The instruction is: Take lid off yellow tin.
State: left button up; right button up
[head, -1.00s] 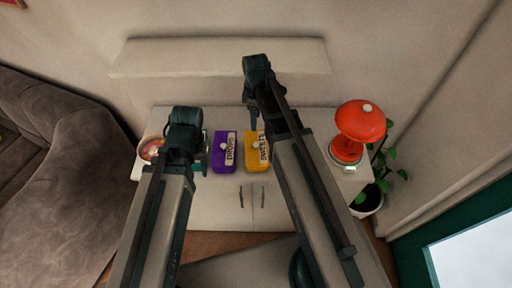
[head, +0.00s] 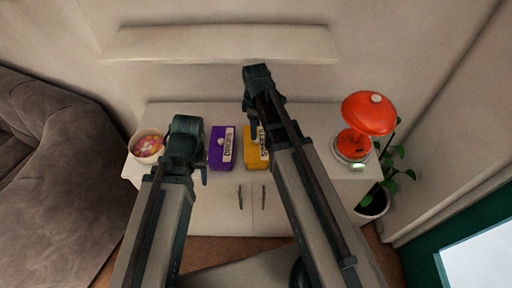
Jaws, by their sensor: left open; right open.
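The yellow tin (head: 252,160) stands on the white cabinet with its lid on and a white label along its right side. My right gripper (head: 254,136) is open, with its fingers pointing down over the tin's top at the lid knob; the fingers and arm hide the knob and part of the tin. I cannot tell whether they touch it. My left gripper (head: 203,172) is open and empty, just left of the purple tin; my wrist hides part of it.
The purple tin (head: 217,160) with a white knob stands left of the yellow tin. A bowl of colourful pieces (head: 148,146) is at the cabinet's left end. A red lamp (head: 368,114) stands at the right end, with a plant (head: 390,172) beyond. A shelf (head: 220,44) is on the wall behind.

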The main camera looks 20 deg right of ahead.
aim_at(256, 142)
jog(key=shift+s+f+b, duration=0.2)
jog(key=shift+f+b, duration=2.4)
jog(key=shift+b, duration=0.05)
jog(key=shift+r, duration=0.1)
grip_shut()
